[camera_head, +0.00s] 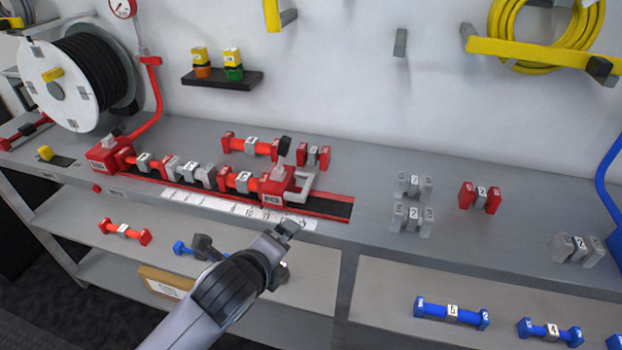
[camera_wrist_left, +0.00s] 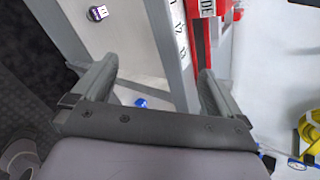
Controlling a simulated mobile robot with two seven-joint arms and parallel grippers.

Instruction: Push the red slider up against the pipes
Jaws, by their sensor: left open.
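My left gripper (camera_head: 288,235) is in front of the bench edge, below and apart from the slider. It is open and empty in the left wrist view (camera_wrist_left: 152,85). My right gripper is not in view.
Grey fittings (camera_head: 412,217) and a red one (camera_head: 480,197) stand to the right. Bench room just right of the rail is clear. Blue pipes (camera_head: 452,312) lie on the lower shelf.

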